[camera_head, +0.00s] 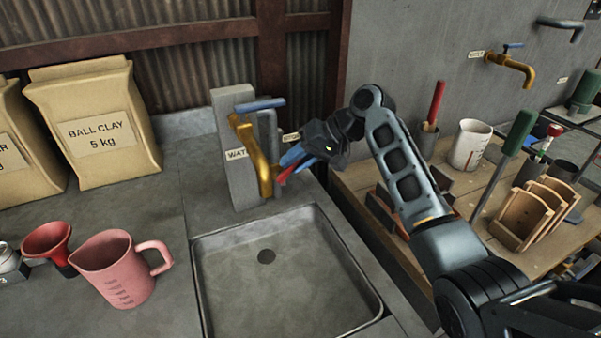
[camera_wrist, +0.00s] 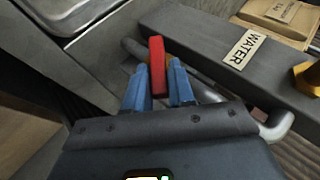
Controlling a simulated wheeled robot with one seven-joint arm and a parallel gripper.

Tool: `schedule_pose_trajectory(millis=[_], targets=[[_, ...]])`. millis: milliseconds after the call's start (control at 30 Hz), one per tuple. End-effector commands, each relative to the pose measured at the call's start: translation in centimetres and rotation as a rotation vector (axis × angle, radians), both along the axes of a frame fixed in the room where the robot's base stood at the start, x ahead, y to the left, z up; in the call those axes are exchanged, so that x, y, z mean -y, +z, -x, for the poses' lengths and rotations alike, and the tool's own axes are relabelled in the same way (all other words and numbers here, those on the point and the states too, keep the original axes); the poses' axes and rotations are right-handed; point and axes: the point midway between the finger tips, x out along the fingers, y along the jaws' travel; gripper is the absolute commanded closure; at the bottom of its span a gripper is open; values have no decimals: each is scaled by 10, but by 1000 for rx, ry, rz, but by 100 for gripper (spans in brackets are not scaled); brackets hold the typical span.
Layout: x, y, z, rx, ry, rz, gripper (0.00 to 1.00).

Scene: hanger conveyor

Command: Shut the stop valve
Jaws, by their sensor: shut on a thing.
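The stop valve's red lever (camera_wrist: 157,55) shows in the wrist view between the two blue fingers of my gripper (camera_wrist: 159,84), which is shut on it. A little brass shows beside the lever, and the lever stands at an angle to the grey pipe (camera_wrist: 207,91). In the head view, my gripper (camera_head: 291,164) is right of the brass tap (camera_head: 257,160), with a bit of the red lever (camera_head: 284,174) at the fingertips. The fingers and tap hide most of the valve body.
The tap with its blue lever (camera_head: 260,104) is on a grey post (camera_head: 235,110) marked WATER, behind the sink (camera_head: 205,265). A pink jug (camera_head: 115,272) and clay bags (camera_head: 100,130) stand left. A wooden bench (camera_head: 470,195) with tools and pots is right.

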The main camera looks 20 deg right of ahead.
Motion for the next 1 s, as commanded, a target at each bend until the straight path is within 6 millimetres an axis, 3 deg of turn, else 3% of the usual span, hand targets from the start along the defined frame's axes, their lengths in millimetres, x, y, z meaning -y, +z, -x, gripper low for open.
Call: schedule_pose_trajectory(millis=[500,1000], targets=[[14,-21,-3,-1,-2,-402,100],[16,-24,-2,-2,0,-517,100]])
